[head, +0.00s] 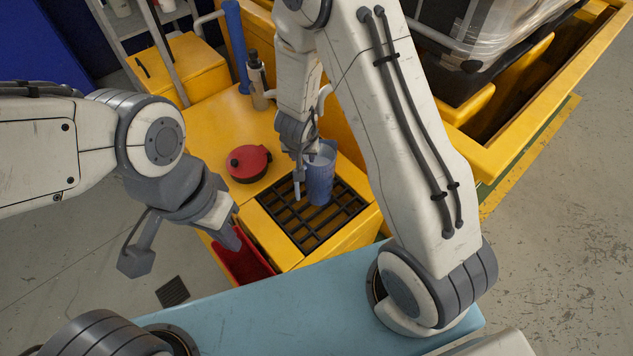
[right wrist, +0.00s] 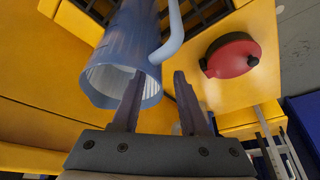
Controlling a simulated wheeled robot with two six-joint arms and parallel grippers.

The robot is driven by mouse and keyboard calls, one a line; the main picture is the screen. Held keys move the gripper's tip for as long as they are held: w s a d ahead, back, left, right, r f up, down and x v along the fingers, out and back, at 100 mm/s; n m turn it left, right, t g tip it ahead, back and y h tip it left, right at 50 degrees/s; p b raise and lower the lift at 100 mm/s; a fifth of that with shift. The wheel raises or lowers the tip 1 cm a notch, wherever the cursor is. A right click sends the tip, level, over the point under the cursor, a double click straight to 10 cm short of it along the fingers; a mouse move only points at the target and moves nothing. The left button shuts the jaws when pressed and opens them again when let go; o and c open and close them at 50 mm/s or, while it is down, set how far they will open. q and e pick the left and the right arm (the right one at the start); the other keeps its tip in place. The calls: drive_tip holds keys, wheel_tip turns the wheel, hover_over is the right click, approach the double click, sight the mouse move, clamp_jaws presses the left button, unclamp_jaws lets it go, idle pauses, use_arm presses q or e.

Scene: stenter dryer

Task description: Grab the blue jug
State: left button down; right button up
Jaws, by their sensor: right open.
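The blue jug (head: 321,178) stands upright on the black grate (head: 292,235) of the yellow unit. In the right wrist view the ribbed jug (right wrist: 110,75) shows its open rim, and its pale curved handle (right wrist: 171,35) lies just beyond the fingertips. My right gripper (head: 304,172) is open beside the jug; its fingers also show in the right wrist view (right wrist: 158,85). One finger overlaps the rim there; I cannot tell whether it touches. My left gripper (head: 185,245) is open and empty, away from the jug, left of the grate.
A red round lidded pot (head: 248,163) sits on the yellow top, left of the grate. A bottle (head: 257,82) and a blue post (head: 236,45) stand behind. A red bin (head: 243,265) is below the front edge. A yellow-framed wrapped load (head: 475,30) stands at the back right.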

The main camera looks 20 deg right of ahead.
drive_tip(key=shift+w+f, duration=0.2)
drive_tip(key=shift+f, duration=0.4)
drive_tip(key=shift+r, duration=0.1)
clamp_jaws()
idle(0.8)
